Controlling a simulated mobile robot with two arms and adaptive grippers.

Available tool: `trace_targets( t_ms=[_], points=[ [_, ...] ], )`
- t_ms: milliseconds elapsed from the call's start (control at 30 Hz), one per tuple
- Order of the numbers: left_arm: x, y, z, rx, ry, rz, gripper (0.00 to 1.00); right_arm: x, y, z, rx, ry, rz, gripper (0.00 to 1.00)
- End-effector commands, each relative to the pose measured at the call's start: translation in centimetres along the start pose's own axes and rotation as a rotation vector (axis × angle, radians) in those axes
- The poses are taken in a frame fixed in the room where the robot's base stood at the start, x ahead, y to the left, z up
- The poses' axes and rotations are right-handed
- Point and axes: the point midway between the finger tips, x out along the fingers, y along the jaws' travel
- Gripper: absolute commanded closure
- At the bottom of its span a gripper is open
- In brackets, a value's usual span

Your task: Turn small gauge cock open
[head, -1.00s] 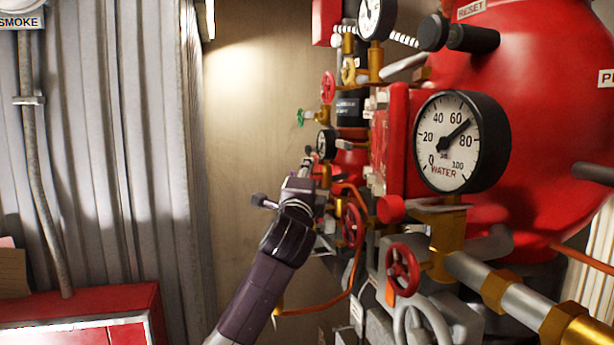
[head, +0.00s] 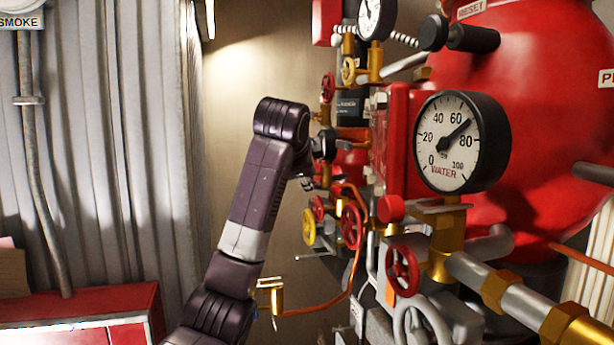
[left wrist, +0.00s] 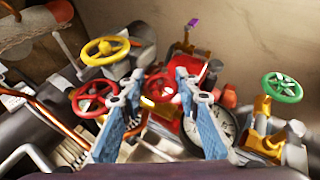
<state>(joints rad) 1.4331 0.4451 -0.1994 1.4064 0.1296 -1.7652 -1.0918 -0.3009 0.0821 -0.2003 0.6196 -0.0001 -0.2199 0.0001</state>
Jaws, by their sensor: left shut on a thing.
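The small gauge (head: 326,144) is on the near side of the red valve body in the head view, and its pale dial (left wrist: 222,126) shows behind my finger in the left wrist view. My left gripper (head: 307,183) is just below and left of the small gauge. In the left wrist view its two blue-grey fingers (left wrist: 158,92) flank a red and brass fitting (left wrist: 160,104), which I take to be the small gauge cock. The gripper is shut on it. The contact is partly hidden, and I cannot read the handle's angle. My right gripper is not in view.
Red handwheels (head: 352,226), a yellow handwheel (head: 309,226) and an orange line (head: 340,299) crowd below the gripper. The large water gauge (head: 462,142) and red vessel (head: 560,110) stand to the right. A green handwheel (left wrist: 282,87) is right of the fingers.

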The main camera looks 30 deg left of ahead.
Motion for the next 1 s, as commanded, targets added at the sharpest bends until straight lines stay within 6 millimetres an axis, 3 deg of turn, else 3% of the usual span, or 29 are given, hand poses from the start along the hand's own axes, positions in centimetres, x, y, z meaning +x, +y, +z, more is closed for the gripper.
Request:
trace_targets(
  t_ms=[500,1000],
  points=[
    [0.04,0.04,0.00,-0.134,-0.001,0.320,0.94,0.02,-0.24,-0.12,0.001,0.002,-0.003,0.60],
    [0.12,0.15,0.06,-0.172,-0.003,0.415,0.94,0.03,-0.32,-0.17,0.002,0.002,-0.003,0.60]
  ],
)
